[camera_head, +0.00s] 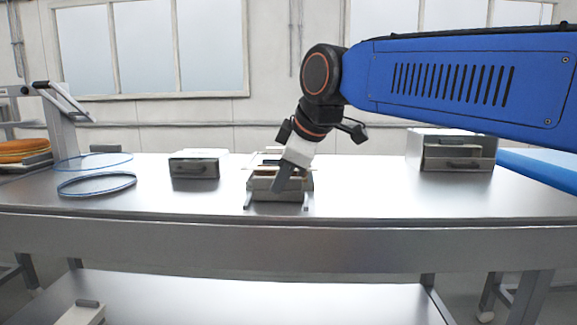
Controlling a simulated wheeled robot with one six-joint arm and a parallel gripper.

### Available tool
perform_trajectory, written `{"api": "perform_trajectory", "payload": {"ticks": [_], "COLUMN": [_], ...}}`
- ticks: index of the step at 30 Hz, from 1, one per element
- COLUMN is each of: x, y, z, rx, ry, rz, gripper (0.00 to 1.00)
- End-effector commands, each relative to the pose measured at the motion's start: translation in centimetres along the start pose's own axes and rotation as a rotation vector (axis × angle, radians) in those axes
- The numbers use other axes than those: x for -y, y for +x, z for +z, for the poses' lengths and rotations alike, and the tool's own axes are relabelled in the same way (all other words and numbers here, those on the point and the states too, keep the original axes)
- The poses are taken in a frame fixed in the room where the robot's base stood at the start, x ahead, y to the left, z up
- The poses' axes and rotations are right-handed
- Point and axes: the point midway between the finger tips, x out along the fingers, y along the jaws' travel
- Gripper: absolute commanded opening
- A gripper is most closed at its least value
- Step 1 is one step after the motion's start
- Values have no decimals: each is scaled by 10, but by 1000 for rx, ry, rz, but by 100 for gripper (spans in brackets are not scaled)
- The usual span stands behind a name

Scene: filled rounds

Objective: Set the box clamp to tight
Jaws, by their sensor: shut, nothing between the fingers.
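A small grey metal box with a clamp frame (262,196) stands on the steel table, a little left of the picture's middle. I take this to be the box clamp; its setting is too small to read. My gripper (278,189) is in front of and over the box, tilted down to the left, and covers part of its top and front. The gripper is shut with nothing in it. I cannot tell whether its fingertips touch the box.
On the steel table (400,205), a small drawer box (194,167) stands to the left and a larger drawer unit (458,156) to the right. Blue hoops (97,191) lie at the left near a grey stand (64,135). The table front between them is clear.

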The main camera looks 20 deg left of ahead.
Motion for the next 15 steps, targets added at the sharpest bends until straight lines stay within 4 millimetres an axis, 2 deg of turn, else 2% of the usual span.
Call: {"api": "perform_trajectory", "payload": {"ticks": [1,3,9,15], "x": [0,-12,-30,-36], "y": [10,12,21,24], "z": [0,0,0,0], "rx": [2,1,0,0], "ry": [0,2,1,0], "rz": [-2,1,1,0], "gripper": [0,0,0,0]}}
